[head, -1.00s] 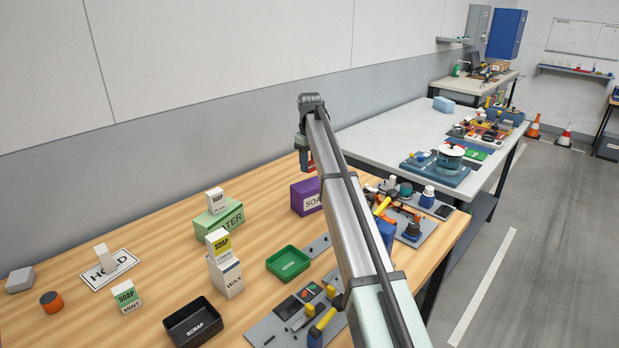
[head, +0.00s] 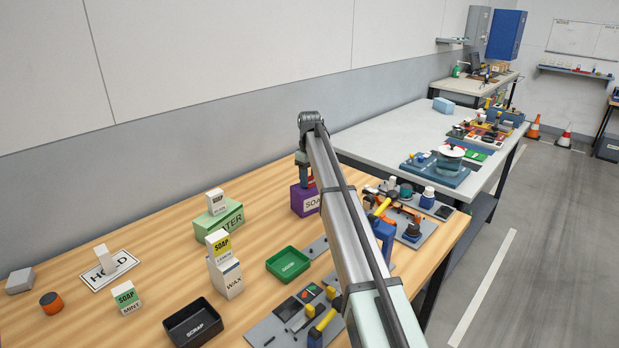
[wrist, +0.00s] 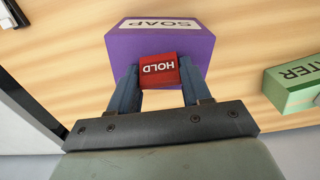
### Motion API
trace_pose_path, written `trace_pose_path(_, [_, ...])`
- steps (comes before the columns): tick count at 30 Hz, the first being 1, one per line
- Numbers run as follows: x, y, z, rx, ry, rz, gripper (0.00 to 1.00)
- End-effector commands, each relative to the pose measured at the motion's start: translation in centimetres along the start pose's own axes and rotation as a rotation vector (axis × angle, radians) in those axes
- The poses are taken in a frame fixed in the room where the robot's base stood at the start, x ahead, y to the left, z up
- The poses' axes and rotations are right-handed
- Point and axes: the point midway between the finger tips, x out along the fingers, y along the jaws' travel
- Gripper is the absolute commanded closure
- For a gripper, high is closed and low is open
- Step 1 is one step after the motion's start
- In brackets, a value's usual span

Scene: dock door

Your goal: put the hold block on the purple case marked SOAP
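The purple case marked SOAP (head: 303,202) stands on the wooden bench and also fills the upper middle of the wrist view (wrist: 150,45). The red hold block (wrist: 158,70), with a white HOLD label, sits between the two fingertips of my gripper (wrist: 158,76). The gripper is shut on it. The block is over the case's top; in the head view (head: 310,182) it is at the top of the case, partly hidden by my arm. I cannot tell whether it touches the case.
A green case (head: 220,222) with a white SOAP carton stands left of the purple case. A green tray (head: 288,265), a WAX carton (head: 227,280), a black SCRAP tray (head: 193,325) and a HOLD card (head: 108,270) are nearer. Tools lie to the right.

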Motion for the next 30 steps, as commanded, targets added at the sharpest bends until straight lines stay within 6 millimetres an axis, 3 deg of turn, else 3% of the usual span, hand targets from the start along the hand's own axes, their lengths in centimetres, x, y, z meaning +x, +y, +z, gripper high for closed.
trace_pose_path(6, [0.0, 0.0, 0.0, 0.0, 0.0, 0.0, 0.31])
trace_pose_path(17, [-0.7, 0.0, 0.0, 0.0, 0.001, 0.0, 0.31])
trace_pose_path(30, [-8.1, 0.1, -0.1, 0.0, 0.002, 0.001, 0.31])
